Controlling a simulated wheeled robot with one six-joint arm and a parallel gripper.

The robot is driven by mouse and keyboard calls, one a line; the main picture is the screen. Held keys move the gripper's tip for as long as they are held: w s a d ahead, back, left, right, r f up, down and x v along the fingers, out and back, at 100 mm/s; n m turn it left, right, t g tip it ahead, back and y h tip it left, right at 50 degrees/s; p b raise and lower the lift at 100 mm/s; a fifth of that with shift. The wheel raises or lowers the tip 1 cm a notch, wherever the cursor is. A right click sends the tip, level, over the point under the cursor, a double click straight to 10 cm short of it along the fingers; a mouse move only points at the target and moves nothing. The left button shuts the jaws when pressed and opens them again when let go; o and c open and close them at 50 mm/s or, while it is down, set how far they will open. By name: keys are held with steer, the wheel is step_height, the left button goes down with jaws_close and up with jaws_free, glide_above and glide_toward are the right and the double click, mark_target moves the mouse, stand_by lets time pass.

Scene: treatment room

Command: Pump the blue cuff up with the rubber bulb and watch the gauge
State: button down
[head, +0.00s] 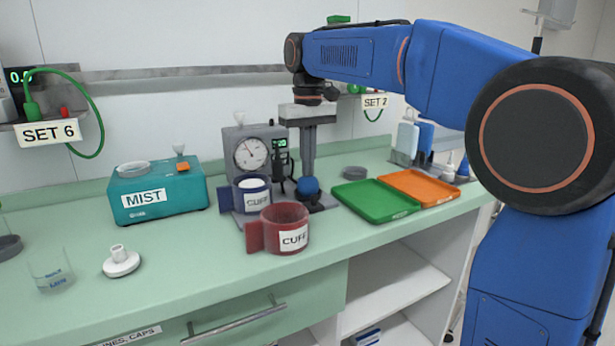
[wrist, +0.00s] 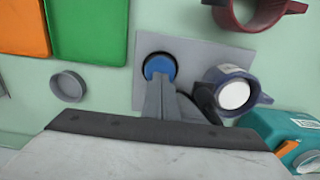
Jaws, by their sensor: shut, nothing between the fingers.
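The blue rubber bulb (head: 308,188) sits on the grey base plate beside the gauge stand. It also shows in the wrist view (wrist: 160,65). My gripper (head: 308,177) points straight down with its fingers together, right over the bulb; its tips (wrist: 158,80) overlap the bulb's edge in the wrist view. I cannot tell whether they touch it. The blue cuff (head: 230,197), labelled CUFF, is around a white cylinder left of the bulb. The round dial gauge (head: 251,154) stands behind the cuff; its needle is too small to read. A small green digital display (head: 280,143) is beside it.
A red cuff (head: 280,232) stands in front of the blue one. A teal MIST box (head: 157,193) is to the left. Green (head: 376,201) and orange (head: 420,187) trays and a small grey dish (head: 355,172) are to the right. The front-left counter holds a white cap (head: 121,263).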

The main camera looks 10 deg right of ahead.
steer(key=shift+f, duration=0.4)
steer(key=shift+r, duration=1.1)
stand_by(0.8)
